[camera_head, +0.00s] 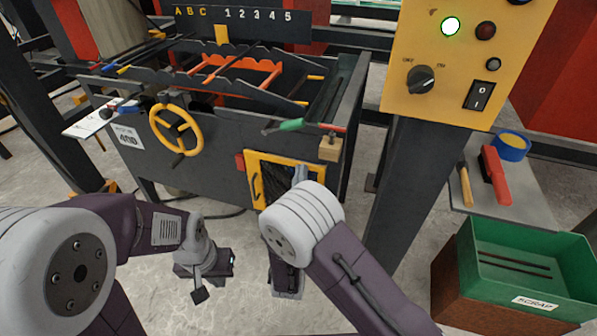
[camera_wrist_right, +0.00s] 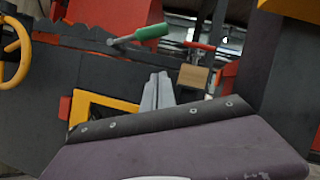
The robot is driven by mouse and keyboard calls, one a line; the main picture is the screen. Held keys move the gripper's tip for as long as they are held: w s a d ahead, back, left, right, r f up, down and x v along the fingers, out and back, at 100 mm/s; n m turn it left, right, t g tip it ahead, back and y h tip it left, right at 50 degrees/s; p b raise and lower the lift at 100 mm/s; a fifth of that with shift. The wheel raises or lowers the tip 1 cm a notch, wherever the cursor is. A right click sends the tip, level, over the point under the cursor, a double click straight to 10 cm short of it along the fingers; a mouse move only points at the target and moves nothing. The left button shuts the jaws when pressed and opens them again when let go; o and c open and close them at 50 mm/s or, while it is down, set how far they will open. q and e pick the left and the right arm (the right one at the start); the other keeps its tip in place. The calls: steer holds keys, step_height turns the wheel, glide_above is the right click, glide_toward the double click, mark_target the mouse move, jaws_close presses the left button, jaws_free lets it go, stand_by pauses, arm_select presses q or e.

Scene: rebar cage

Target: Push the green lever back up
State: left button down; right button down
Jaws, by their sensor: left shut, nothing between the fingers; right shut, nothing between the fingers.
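The green lever (camera_head: 290,125) sticks out at the front top edge of the dark machine, its green grip lying nearly level. It also shows in the right wrist view (camera_wrist_right: 152,32), slanting slightly up to the right. My right gripper (camera_head: 300,173) is shut and empty, below the lever and apart from it; the arm's white joint hides most of its body. Its grey fingers (camera_wrist_right: 158,88) point up in the wrist view, below the lever's grip. My left gripper (camera_head: 199,294) is low over the floor at the left, shut and empty, far from the lever.
A yellow handwheel (camera_head: 176,130) is left of the lever. A wooden block (camera_head: 330,149) sits just right of it, and a yellow-framed panel (camera_head: 256,180) is below. A yellow control box (camera_head: 450,60) hangs at the right above a green scrap bin (camera_head: 535,250).

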arm_select(q)
steer(key=shift+f, duration=0.15)
arm_select(e)
steer(key=w+r, duration=0.5)
steer(key=r, duration=0.1)
steer(key=shift+w+a, duration=0.35)
steer(key=shift+a, duration=0.1)
